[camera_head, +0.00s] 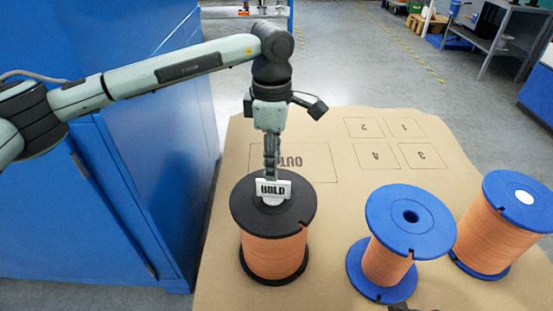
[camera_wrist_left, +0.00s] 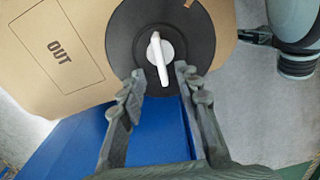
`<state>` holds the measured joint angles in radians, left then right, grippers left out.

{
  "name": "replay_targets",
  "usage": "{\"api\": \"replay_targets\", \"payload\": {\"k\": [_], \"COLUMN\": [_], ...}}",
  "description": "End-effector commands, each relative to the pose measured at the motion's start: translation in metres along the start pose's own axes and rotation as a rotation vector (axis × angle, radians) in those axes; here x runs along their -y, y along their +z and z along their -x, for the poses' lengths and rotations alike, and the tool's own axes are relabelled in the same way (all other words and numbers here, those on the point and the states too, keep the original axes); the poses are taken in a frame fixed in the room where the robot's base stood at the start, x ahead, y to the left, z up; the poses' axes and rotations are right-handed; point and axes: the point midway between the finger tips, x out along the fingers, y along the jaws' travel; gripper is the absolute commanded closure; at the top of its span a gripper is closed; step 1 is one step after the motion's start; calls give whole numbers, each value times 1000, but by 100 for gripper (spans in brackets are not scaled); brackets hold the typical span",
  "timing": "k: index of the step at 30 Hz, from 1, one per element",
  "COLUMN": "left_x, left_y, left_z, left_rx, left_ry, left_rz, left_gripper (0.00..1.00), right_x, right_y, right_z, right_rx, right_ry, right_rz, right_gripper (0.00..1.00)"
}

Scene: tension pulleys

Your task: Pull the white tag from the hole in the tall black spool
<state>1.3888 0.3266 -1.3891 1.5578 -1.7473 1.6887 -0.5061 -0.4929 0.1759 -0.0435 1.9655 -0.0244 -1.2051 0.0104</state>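The black spool (camera_head: 245,208), wound with orange line, stands upright on the brown board. A white tag (camera_head: 272,190) marked HOLD stands up from the middle of its top flange. In the left wrist view the tag (camera_wrist_left: 156,48) is a thin white bar on a round white base, which covers the hole. My left gripper (camera_head: 271,174) points down right above the tag. In the left wrist view its fingers (camera_wrist_left: 160,75) are apart, with the tag just beyond the gap; no grip shows. Part of my right gripper (camera_wrist_left: 256,36) shows at the wrist view's right, its fingers unclear.
A blue spool with an open hole (camera_head: 385,215) and another with a white plug (camera_head: 498,190) stand to the right. The board (camera_head: 330,210) has an empty OUT outline (camera_head: 310,160) behind the black spool and numbered outlines (camera_head: 400,140). A blue cabinet (camera_head: 120,190) stands close on the left.

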Motion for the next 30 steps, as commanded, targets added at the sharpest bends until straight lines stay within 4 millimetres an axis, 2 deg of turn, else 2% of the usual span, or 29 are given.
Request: {"api": "replay_targets", "payload": {"k": [5,10,15,26,27,30], "left_x": [1,1,1,1,1,1], "left_y": [-1,-1,0,0,0,0], "left_z": [-22,-49,-68,-75,-75,-75], "left_rx": [-4,-3,-2,0,0,0], "left_ry": [-4,-4,-3,-1,-1,-1], "left_rz": [1,1,1,0,0,0], "left_gripper": [67,67,67,67,68,81], "right_x": [0,3,6,7,7,7], "right_y": [0,9,12,9,8,8], "right_z": [0,-10,-15,-18,-17,-17], "right_rx": [-3,14,16,12,12,11], "right_ry": [-3,-8,-14,-16,-16,-16], "right_rz": [0,2,2,-1,-2,-2], "right_gripper": [60,60,60,60,60,60]}}
